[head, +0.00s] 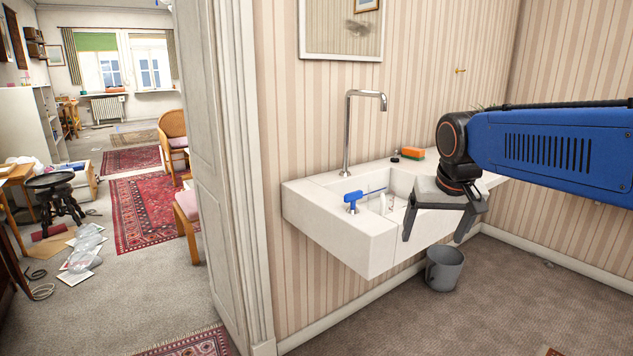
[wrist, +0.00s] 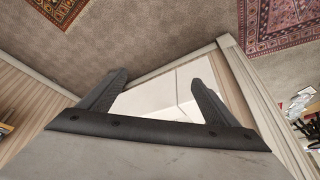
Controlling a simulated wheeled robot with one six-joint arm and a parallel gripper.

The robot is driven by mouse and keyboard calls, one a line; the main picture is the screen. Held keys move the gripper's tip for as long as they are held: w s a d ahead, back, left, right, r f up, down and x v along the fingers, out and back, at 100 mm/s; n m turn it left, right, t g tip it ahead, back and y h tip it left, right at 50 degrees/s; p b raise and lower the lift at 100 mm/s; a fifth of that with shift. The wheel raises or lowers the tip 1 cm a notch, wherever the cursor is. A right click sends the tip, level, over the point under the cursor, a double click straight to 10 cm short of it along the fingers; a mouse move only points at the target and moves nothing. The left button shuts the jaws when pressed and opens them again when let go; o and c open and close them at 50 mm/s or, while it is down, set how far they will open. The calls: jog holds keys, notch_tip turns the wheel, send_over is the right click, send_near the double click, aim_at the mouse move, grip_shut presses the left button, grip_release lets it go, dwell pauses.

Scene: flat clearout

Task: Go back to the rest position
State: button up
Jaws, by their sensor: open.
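My gripper (head: 433,238) hangs from the blue arm at the right of the head view, fingers pointing down and apart. It is in front of the white sink (head: 370,248) and hides part of its right side. In the wrist view my gripper (wrist: 160,80) has two dark fingers spread wide with nothing held between them. The white sink (wrist: 165,95) shows behind and between the fingers there.
A grey bin (head: 444,268) stands under the sink. A doorway with a white frame (head: 240,150) is at left; carpet at front right is mostly clear.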

jog(key=s+d+f, duration=0.1)
jog(key=s+f, duration=0.3)
jog(key=s, duration=0.3)
jog(key=s+d+f, duration=0.1)
jog(key=s+f, duration=0.4)
jog(key=s, duration=0.3)
jog(key=s+d+f+n, duration=0.1)
jog(key=s+f, duration=0.3)
jog(key=s, duration=0.4)
jog(key=shift+f, duration=0.3)
